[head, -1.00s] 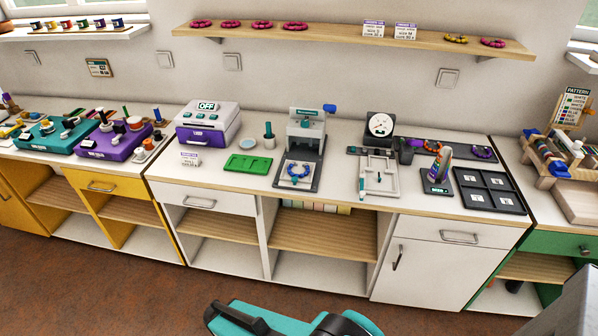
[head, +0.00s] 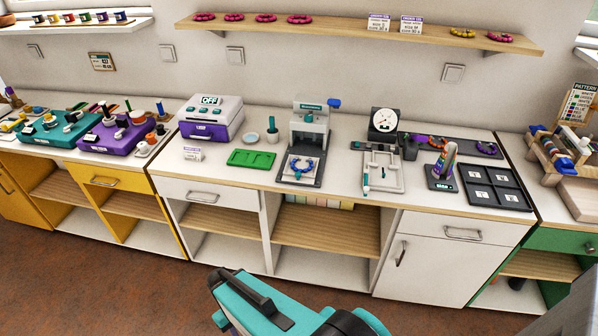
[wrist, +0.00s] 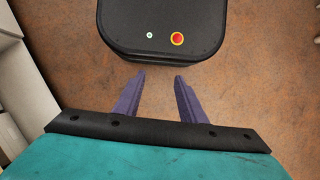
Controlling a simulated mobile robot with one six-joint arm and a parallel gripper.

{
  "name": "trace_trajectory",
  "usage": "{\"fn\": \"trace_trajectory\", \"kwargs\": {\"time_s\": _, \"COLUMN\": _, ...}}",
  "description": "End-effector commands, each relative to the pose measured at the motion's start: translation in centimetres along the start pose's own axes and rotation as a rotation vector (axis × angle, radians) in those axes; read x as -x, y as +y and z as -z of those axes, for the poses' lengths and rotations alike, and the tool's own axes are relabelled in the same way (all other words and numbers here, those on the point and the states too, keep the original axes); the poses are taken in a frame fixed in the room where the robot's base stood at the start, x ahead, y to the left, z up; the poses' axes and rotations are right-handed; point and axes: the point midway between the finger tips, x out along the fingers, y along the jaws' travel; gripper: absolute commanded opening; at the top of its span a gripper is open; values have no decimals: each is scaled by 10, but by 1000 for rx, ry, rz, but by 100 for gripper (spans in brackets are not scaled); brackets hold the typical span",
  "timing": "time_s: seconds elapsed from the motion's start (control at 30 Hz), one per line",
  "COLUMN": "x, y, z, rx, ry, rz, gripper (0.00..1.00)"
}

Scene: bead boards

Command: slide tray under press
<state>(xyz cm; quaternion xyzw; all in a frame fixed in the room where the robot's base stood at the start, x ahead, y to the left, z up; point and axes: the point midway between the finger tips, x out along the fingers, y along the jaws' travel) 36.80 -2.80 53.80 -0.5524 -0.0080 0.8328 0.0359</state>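The press (head: 310,128) stands on the white counter, light grey with a teal label and a blue lever at its upper right. A tray (head: 301,168) with a ring of blue beads on it sits at the front of the press's dark base, in front of the press body. Whether any of the tray reaches under the press head is too small to tell. My gripper (wrist: 158,82) is open and empty, with its purple fingers apart over the brown floor. My teal arm shows at the bottom of the head view, well in front of the counter.
A green tray (head: 252,158) lies left of the press. A white fixture (head: 383,172), a dial gauge (head: 384,122) and a dark compartment tray (head: 496,184) stand to its right. A purple-fronted box (head: 210,118) is farther left. The floor before the counter is clear.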

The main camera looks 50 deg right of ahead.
Motion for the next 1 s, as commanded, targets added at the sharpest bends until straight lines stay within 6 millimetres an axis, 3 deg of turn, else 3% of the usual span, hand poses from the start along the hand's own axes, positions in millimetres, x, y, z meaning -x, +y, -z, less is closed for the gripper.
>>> {"fn": "trace_trajectory", "kwargs": {"time_s": 0.2, "x": 52, "y": 29, "z": 38, "rx": -25, "ry": 90, "rz": 46, "gripper": 37}}
{"fn": "trace_trajectory", "kwargs": {"time_s": 0.5, "x": 128, "y": 80, "z": 71, "rx": -54, "ry": 213, "rz": 87, "gripper": 37}}
{"fn": "trace_trajectory", "kwargs": {"time_s": 0.77, "x": 195, "y": 133, "z": 85, "rx": -78, "ry": 321, "rz": 106, "gripper": 37}}
{"fn": "trace_trajectory", "kwargs": {"time_s": 1.0, "x": 257, "y": 186, "z": 84, "rx": -100, "ry": 421, "rz": 106, "gripper": 37}}
